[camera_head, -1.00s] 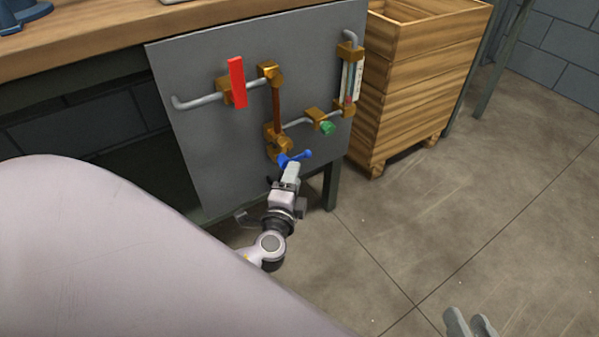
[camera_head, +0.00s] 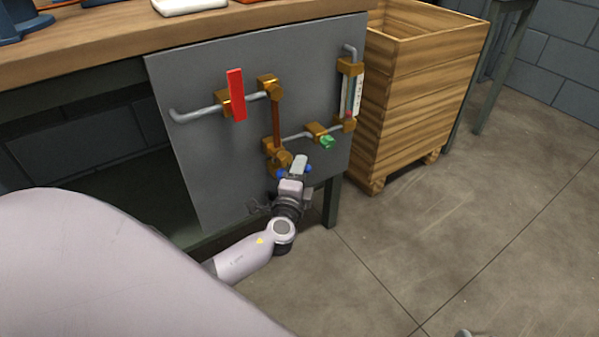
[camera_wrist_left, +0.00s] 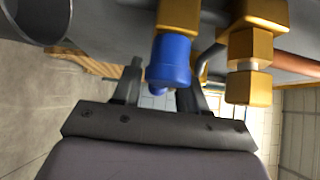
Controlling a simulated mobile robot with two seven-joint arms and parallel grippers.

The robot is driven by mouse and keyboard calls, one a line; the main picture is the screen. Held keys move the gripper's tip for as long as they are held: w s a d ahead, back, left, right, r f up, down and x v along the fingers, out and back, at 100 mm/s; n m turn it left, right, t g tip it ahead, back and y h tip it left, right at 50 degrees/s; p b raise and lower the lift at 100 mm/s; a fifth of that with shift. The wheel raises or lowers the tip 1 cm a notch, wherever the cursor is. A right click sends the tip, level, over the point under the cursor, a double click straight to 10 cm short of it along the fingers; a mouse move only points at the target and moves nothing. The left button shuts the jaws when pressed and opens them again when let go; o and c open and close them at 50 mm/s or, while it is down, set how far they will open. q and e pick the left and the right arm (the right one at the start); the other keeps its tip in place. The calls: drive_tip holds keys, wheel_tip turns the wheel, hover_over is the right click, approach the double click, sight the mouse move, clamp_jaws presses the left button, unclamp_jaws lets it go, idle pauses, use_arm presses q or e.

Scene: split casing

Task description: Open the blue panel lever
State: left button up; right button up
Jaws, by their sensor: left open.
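The blue lever (camera_head: 281,169) is on the lower part of the grey panel (camera_head: 215,165), at the foot of the copper pipe. In the head view my left gripper (camera_head: 299,164) covers most of it, and only small blue bits show on either side. In the left wrist view the blue lever (camera_wrist_left: 172,62) appears between the two fingers of my open left gripper (camera_wrist_left: 163,85). I cannot tell whether a finger touches it. Only a small grey tip of my right gripper (camera_head: 463,333) shows at the bottom edge.
The panel also carries a red lever (camera_head: 236,94), a green valve handle (camera_head: 327,142) and a gauge (camera_head: 352,95) amid pipes and brass fittings. A wooden crate (camera_head: 415,95) stands close on the right. The workbench top (camera_head: 110,48) is above. The floor at right is clear.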

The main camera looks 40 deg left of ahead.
use_arm(q)
clamp_jaws()
use_arm(e)
drive_tip(key=shift+r, duration=0.1)
